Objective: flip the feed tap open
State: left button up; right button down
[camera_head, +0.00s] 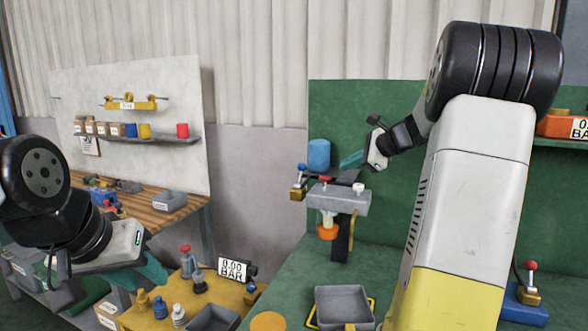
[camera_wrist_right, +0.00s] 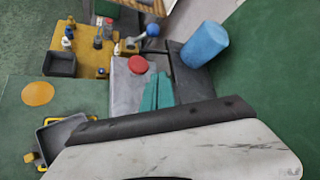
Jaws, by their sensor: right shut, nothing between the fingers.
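A grey block (camera_head: 338,200) stands on a dark post above the green bench. On its left end is a small brass tap (camera_head: 297,193) with a blue ball-ended lever (camera_head: 301,168); the blue ball also shows in the right wrist view (camera_wrist_right: 152,30). I cannot tell for certain that this is the feed tap. A red knob (camera_wrist_right: 138,64) sits on top of the block. My right gripper (camera_head: 350,161) is shut and empty, just above the block; in the right wrist view its teal fingers (camera_wrist_right: 157,91) are beside the red knob. My left gripper (camera_head: 152,272) is at lower left, its fingers partly hidden.
A blue cylinder (camera_head: 319,154) stands close behind the block. A grey tray (camera_head: 343,306) is on the bench below. A yellow table (camera_head: 166,318) holds several small fittings and a 0.00 BAR gauge (camera_head: 233,268). A red-knobbed lever (camera_head: 530,268) stands at far right.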

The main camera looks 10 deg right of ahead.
aim_at(301, 172)
dwell(0.3)
jog(key=x, duration=0.9)
jog(key=shift+w+a+f, duration=0.15)
jog(key=shift+w+f, duration=0.05)
jog(key=shift+w, duration=0.1)
jog(key=a, duration=0.1)
jog(key=a+r, duration=0.1)
jog(key=w+a, duration=0.1)
jog(key=shift+a+r, duration=0.1)
jog(key=shift+r, duration=0.2)
jog(key=shift+a+r, duration=0.1)
jog(key=shift+a, duration=0.05)
